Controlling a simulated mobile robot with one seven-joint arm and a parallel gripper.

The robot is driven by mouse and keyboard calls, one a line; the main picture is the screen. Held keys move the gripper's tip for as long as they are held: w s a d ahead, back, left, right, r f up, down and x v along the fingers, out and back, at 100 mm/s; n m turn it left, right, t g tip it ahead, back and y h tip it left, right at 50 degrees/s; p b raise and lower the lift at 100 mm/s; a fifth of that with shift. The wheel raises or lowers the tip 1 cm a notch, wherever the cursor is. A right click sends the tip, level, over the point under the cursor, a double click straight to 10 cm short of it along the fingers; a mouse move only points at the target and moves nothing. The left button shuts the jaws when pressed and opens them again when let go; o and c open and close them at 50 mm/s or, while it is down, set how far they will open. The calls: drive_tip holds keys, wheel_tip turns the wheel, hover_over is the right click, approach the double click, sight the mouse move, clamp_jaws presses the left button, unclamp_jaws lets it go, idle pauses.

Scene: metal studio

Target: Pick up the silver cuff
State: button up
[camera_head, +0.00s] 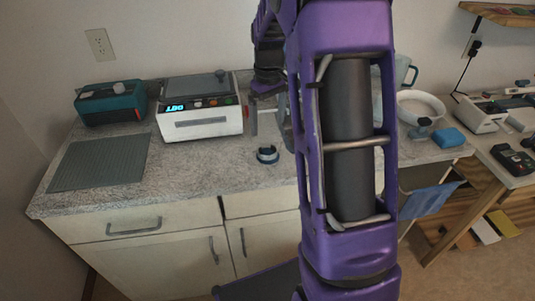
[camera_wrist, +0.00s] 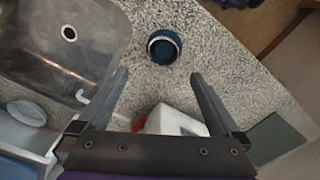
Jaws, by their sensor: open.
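The cuff (camera_head: 267,154) is a small ring, dark blue with a paler silvery part. It lies on the speckled counter (camera_head: 200,170) near its front edge. My purple arm hides the counter to the right of the cuff.
A white machine (camera_head: 200,122) stands left of the gripper, with a teal device (camera_head: 110,106) beyond it. A grey ribbed mat (camera_head: 98,163) lies at the left. A metal sink (camera_wrist: 60,50) shows in the wrist view. The counter around the cuff is clear.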

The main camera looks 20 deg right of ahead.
sight(268, 152)
wheel_tip(268, 152, down, 3)
drive_tip(key=shift+f, duration=0.1)
drive_tip(key=shift+s+a+f, duration=0.1)
drive_tip(key=shift+s+f, duration=0.05)
drive_tip(key=shift+f, duration=0.7)
drive_tip(key=shift+s+a+f, duration=0.1)
drive_tip(key=shift+s+f, duration=0.05)
drive_tip(key=shift+f, duration=0.75)
drive_tip(key=shift+s+a+f, duration=0.1)
drive_tip(key=shift+s+f, duration=0.05)
drive_tip(key=shift+f, duration=0.7)
drive_tip(key=shift+r, duration=0.1)
drive_tip(key=c, duration=1.5)
